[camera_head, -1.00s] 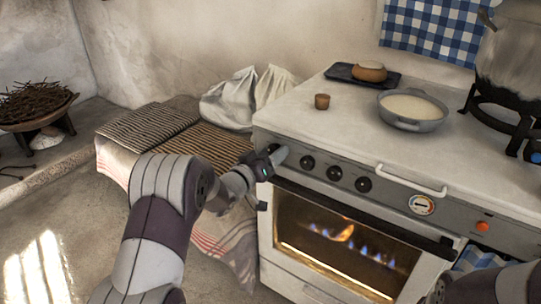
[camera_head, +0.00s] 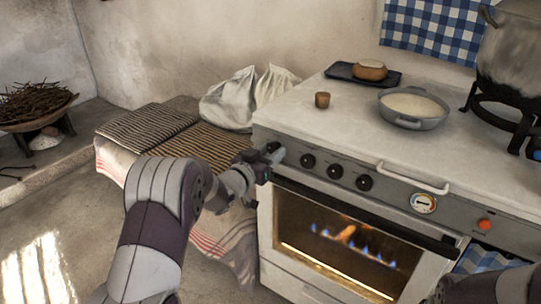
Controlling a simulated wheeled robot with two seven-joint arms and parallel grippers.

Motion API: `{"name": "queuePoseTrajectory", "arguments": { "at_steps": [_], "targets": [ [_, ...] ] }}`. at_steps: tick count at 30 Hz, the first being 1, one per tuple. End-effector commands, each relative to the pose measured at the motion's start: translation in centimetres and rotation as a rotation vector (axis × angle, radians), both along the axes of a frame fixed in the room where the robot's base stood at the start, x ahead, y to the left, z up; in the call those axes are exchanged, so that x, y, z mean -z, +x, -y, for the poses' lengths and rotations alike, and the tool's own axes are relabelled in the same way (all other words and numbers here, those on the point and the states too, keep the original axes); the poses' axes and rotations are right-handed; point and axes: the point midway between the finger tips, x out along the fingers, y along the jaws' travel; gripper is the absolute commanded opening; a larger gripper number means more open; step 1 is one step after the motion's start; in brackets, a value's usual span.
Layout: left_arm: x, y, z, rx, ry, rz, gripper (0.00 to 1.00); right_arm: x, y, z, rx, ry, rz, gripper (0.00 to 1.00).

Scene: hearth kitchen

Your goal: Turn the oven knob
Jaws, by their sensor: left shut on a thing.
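The white oven (camera_head: 262,236) stands at the right, with flames showing behind its glass door. Its grey front panel carries a row of black knobs, including one knob (camera_head: 307,161), a middle knob (camera_head: 335,171) and a right knob (camera_head: 364,183). My left gripper (camera_head: 270,155) is at the left end of this panel, shut on the leftmost oven knob, which its fingers mostly hide. Only a dark part of my right arm shows at the bottom right; its gripper cannot be made out.
A white handle (camera_head: 412,180) and a round gauge (camera_head: 423,203) are right of the knobs. A pan of white liquid (camera_head: 413,107), a small brown cup (camera_head: 322,100) and a dark tray (camera_head: 341,73) stand on the stove top. A striped cloth-covered bench (camera_head: 150,128) is at the left.

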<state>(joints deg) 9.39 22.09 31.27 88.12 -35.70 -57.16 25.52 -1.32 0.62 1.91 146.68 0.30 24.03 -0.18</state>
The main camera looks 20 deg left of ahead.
Motion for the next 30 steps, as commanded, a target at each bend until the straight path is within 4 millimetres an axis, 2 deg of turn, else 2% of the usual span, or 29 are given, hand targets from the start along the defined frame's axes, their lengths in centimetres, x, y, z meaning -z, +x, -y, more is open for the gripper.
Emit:
{"name": "queuePoseTrajectory", "arguments": {
  "at_steps": [18, 30],
  "targets": [
    [0.4, 0.0, -0.1, 0.000, 0.535, 0.192, 0.11, 3.6, 0.0, 0.0, 0.000, 0.000, 0.000, 0.00],
    [0.3, 0.0, -0.1, 0.001, 0.759, 0.273, 0.11, 5.3, 0.0, 0.0, 0.000, 0.000, 0.000, 0.00]
  ]
}}
